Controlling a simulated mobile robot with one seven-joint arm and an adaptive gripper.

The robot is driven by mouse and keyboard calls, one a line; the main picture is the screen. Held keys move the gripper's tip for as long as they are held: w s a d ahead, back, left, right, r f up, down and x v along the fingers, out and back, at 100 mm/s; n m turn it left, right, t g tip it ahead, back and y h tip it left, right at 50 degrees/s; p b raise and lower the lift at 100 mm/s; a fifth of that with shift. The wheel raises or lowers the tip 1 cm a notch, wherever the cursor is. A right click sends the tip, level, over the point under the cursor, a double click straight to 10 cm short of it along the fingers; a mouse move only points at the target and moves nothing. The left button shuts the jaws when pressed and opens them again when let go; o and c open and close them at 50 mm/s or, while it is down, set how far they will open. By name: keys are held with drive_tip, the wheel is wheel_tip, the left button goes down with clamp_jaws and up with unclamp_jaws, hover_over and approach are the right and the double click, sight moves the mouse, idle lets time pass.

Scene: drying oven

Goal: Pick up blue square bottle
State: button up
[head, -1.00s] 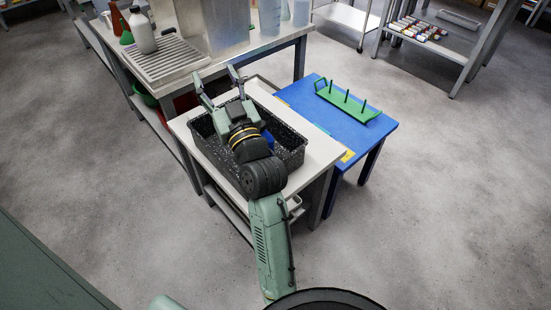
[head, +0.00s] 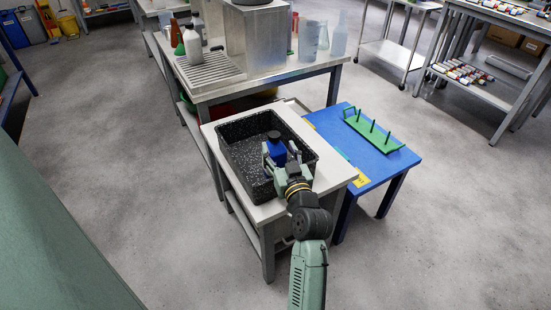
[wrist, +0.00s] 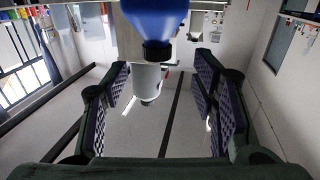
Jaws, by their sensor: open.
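The blue bottle (head: 276,148) with a dark cap stands in the right part of a black speckled tray (head: 235,175). My gripper (head: 280,157) is open, low over the tray's right side, with its fingers around or just beside the bottle. In the wrist view the blue bottle (wrist: 155,18) shows at the top, cap downward in the picture. The open fingers (wrist: 160,85) lie left and right of its line, with an empty gap between their pads. I cannot tell how far the bottle sits between the fingertips. Its lower part is hidden.
The tray's walls surround the bottle, on a pale table (head: 335,170). A blue table (head: 365,150) with a green pegged rack (head: 380,137) adjoins at right. A steel bench (head: 215,95) behind carries a white bottle (head: 192,46) and glassware.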

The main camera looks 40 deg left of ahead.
sight(276, 139)
drive_tip(key=p+x, duration=0.2)
drive_tip(key=x, duration=0.4)
drive_tip(key=shift+w+d, duration=0.1)
drive_tip(key=shift+w, duration=0.05)
drive_tip(key=shift+w+a+f, duration=0.15)
drive_tip(key=shift+w+a, duration=0.15)
drive_tip(key=shift+a, duration=0.1)
drive_tip(key=shift+c, duration=0.4)
clamp_jaws()
